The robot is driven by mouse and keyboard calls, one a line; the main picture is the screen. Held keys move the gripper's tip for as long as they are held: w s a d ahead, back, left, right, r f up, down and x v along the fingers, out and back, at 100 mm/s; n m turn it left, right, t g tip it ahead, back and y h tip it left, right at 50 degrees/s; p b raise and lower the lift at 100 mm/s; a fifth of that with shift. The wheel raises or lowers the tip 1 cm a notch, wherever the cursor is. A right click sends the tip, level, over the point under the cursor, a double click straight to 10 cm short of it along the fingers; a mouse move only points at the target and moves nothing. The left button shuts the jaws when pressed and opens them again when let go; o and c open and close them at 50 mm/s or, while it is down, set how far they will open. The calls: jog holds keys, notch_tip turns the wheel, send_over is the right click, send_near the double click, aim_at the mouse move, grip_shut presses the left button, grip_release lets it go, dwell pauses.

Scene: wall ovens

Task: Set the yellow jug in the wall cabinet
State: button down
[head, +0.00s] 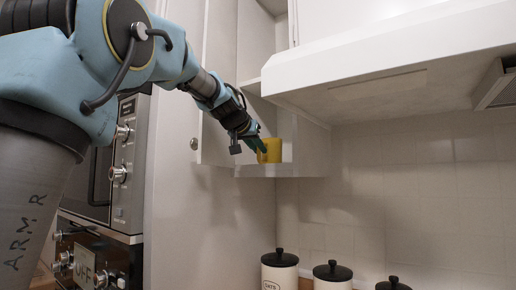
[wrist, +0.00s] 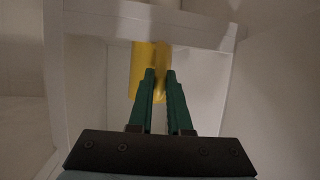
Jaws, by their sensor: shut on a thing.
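The yellow jug (head: 271,150) is at the open wall cabinet (head: 305,158), just above its bottom board; I cannot tell whether it touches the board. My gripper (head: 261,148) reaches in from the left and is shut on the jug. In the wrist view the jug (wrist: 149,64) is upright beyond the green fingers of my gripper (wrist: 161,75), which are close together on its near side. The fingers hide part of the jug. What they grip on it is not clear. The cabinet's white frame (wrist: 190,32) crosses the top of the wrist view.
The cabinet door (head: 216,140) stands open at the left, close to my arm. A white range hood (head: 390,60) juts out at the right. Steel wall ovens (head: 125,170) are at the left. Several canisters with black lids (head: 280,270) stand below.

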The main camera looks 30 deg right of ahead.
jog(key=shift+f, duration=0.15)
jog(key=c, duration=0.9)
grip_release()
jog(key=shift+o, duration=0.2)
jog(key=shift+r, duration=0.2)
jog(key=b+v, duration=0.3)
jog(key=v, duration=0.9)
